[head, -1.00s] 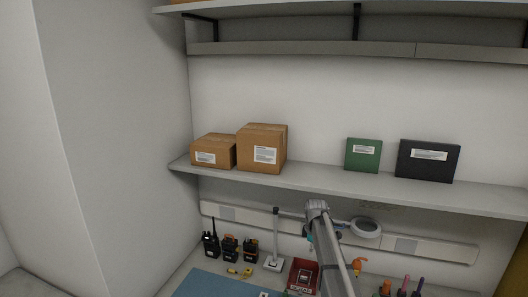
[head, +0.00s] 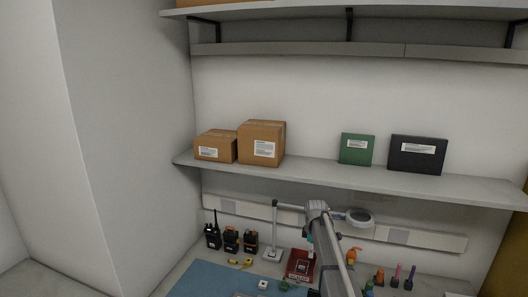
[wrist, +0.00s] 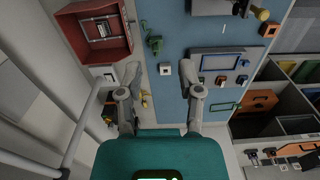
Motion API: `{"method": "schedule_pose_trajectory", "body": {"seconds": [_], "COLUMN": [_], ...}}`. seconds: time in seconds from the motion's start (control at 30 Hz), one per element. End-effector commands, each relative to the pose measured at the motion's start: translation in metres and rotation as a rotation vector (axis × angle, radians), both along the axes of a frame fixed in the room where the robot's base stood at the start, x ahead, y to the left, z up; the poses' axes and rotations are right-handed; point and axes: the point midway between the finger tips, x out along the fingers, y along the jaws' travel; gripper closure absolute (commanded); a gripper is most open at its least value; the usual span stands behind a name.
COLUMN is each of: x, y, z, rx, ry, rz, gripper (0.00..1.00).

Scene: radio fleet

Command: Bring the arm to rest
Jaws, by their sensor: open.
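My gripper (wrist: 160,75) is open in the wrist view, with its two fingers apart and nothing between them. It hangs above the blue mat (wrist: 172,100) and the bench. In the head view my arm rises from the lower edge, in front of the bench and below the shelf. The gripper's fingers are not visible in the head view.
A red bin (wrist: 97,32) stands beside the mat; it also shows in the head view (head: 299,266). Radios (head: 231,240), a magnifier lamp (head: 358,217) and coloured tools (head: 395,276) stand along the bench back. A shelf (head: 320,176) above holds boxes and binders.

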Motion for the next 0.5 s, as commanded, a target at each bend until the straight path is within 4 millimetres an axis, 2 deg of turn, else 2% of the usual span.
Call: {"method": "schedule_pose_trajectory", "body": {"seconds": [0.27,0.5], "x": [-0.028,-0.064], "y": [0.004,0.006], "z": [-0.01,-0.023], "rx": [0.0,0.0], "ry": [0.0,0.0], "rz": [-0.095,-0.232], "gripper": [0.53,0.53]}}
